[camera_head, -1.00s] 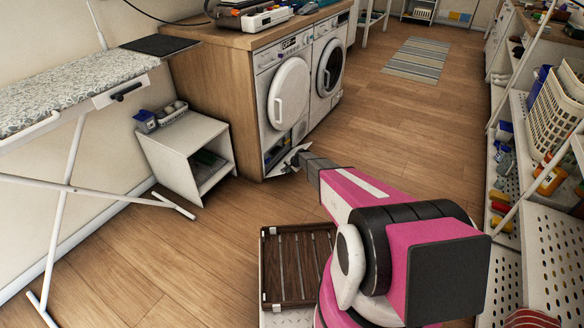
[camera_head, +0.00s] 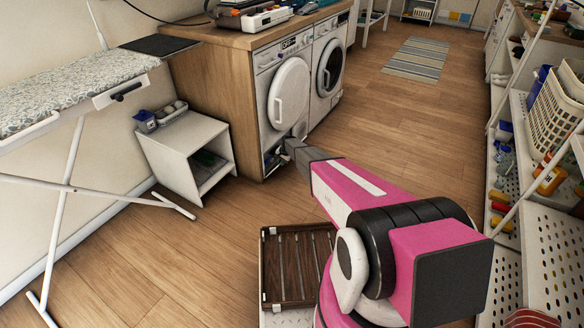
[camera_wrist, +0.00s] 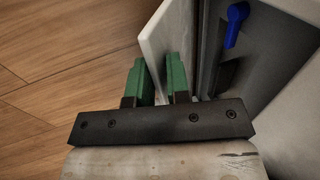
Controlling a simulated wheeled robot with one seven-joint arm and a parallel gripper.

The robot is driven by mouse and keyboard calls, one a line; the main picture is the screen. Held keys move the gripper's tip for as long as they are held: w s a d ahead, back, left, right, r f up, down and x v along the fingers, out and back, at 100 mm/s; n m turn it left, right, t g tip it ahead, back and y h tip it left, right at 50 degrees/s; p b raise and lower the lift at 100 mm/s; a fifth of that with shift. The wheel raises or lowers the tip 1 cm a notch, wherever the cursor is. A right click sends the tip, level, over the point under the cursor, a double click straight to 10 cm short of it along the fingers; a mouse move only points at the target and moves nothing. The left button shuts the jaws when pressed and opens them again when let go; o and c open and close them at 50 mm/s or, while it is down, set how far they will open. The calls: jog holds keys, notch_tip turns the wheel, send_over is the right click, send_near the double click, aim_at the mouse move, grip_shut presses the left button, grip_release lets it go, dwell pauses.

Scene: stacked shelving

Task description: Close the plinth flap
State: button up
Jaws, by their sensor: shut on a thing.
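The plinth flap (camera_wrist: 158,42) is a white panel at the foot of the near white washing machine (camera_head: 284,92). In the wrist view it stands at an angle out from the dark plinth recess (camera_wrist: 262,60), so it is partly open. My gripper (camera_wrist: 156,82) has one green finger on each side of the flap and is shut on its edge. A blue lever (camera_wrist: 235,24) shows inside the recess. In the head view my gripper (camera_head: 288,147) is at the base of the machine and hides much of the flap.
A white open cabinet (camera_head: 186,155) stands left of the machine, and an ironing board (camera_head: 75,85) is further left. A slatted brown crate (camera_head: 290,265) is close to my arm. White shelving (camera_head: 520,170) lines the right.

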jog(key=o, duration=0.7)
jog(key=shift+o, duration=0.2)
jog(key=v, duration=0.7)
jog(key=shift+r, duration=0.15)
dwell(0.3)
